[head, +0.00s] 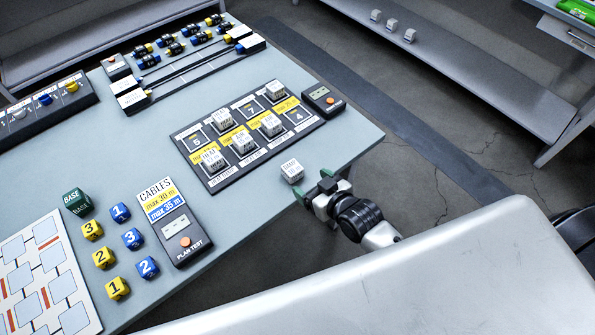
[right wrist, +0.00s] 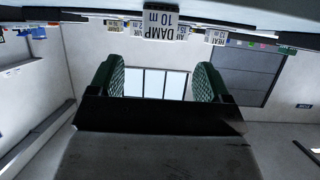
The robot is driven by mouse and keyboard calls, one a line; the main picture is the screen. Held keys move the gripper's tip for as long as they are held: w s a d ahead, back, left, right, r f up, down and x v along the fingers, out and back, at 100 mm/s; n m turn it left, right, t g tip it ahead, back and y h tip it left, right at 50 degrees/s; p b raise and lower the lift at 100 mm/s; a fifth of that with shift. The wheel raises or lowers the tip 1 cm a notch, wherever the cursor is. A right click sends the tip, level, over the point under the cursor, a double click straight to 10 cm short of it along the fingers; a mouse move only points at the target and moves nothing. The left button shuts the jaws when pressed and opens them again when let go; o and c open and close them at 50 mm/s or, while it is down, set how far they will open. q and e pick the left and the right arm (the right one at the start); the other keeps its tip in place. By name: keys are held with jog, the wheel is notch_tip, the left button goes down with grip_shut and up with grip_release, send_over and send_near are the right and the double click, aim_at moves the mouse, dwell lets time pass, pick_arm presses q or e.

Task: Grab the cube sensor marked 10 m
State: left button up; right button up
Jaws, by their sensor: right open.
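A white cube sensor (head: 292,171) stands on the grey table near its right edge, apart from the board. In the right wrist view its label (right wrist: 160,22) reads DAMP 10 m. My right gripper (head: 316,186) is open at the table edge, with its green fingertips just to the lower right of this cube. In the right wrist view the two fingers (right wrist: 158,82) are spread with nothing between them, and the cube shows above them. My left gripper is not in view.
A dark numbered board (head: 223,178) behind the cube holds several similar white cubes. A black tester (head: 323,100) sits at its far right corner. A PLAN TEST box (head: 180,238) and several yellow and blue number cubes (head: 118,287) are at left.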

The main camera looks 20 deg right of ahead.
aim_at(295, 170)
jog(key=x, duration=0.4)
jog(key=shift+w+a, duration=0.1)
jog(key=shift+w, duration=0.35)
jog(key=shift+p+x, duration=0.3)
jog(key=shift+x, duration=2.65)
jog(key=shift+f, duration=0.1)
jog(key=c, duration=1)
jog(key=shift+s, duration=0.1)
